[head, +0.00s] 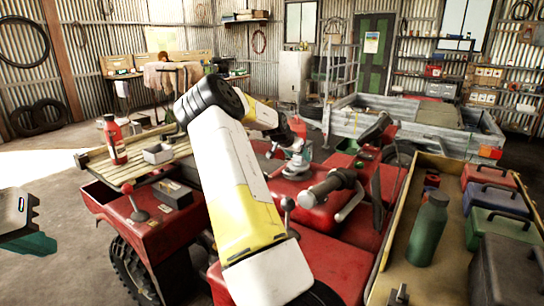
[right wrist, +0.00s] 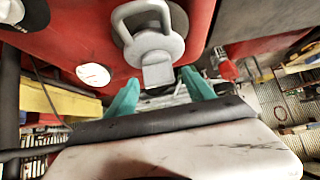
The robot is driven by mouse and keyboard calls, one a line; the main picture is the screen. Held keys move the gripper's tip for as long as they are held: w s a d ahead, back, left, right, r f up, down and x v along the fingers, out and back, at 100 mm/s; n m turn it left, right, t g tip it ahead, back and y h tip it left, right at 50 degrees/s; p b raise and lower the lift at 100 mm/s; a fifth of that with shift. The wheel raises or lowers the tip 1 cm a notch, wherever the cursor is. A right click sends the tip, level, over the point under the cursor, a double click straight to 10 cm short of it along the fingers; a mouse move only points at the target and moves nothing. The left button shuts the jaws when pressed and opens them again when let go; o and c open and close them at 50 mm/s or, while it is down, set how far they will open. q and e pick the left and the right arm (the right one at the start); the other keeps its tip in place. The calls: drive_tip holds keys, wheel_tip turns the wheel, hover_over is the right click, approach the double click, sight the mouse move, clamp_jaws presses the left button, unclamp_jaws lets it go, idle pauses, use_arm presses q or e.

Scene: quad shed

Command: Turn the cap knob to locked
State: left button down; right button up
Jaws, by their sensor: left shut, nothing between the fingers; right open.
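The grey cap knob (right wrist: 172,45) sits on a red panel in the right wrist view, with a loop handle and a blunt tab. It seems to be the grey round part (head: 297,168) on the red quad in the head view. My right gripper (right wrist: 158,88) is open, its teal fingers on either side of the tab's end. I cannot tell whether they touch it. In the head view my right arm hides much of that area. My left gripper (head: 38,244) is shut and empty at the left edge, away from the quad. No lock marking is legible.
A slatted rack (head: 125,168) holds a red bottle (head: 113,140). A bench tray (head: 425,165) with a green flask (head: 428,230) and toolboxes stands at right.

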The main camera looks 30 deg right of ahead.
drive_tip(key=v, duration=0.6)
drive_tip(key=shift+a+r, duration=0.25)
drive_tip(key=shift+a, duration=0.05)
drive_tip(key=shift+s, duration=0.15)
drive_tip(key=s+a+r+n+y, duration=0.25)
drive_tip(key=s+a, duration=0.25)
drive_tip(key=a, duration=0.3)
drive_tip(key=s+a+r+n+t+y, duration=0.1)
drive_tip(key=s+a+y, duration=0.35)
drive_tip(key=a, duration=0.45)
drive_tip(key=s+a+r+n+y, duration=0.1)
drive_tip(key=s+a+n+y, duration=0.1)
drive_tip(key=s+a, duration=0.45)
drive_tip(key=s+a+r+n, duration=0.3)
drive_tip(key=s+a+n, duration=0.1)
drive_tip(key=s+a, duration=0.3)
drive_tip(key=s+a+r+n+t+y, duration=0.1)
drive_tip(key=s+a+r+n, duration=0.2)
drive_tip(key=s+a, duration=0.5)
drive_tip(key=s, duration=0.2)
drive_tip(key=shift+s+n, duration=0.35)
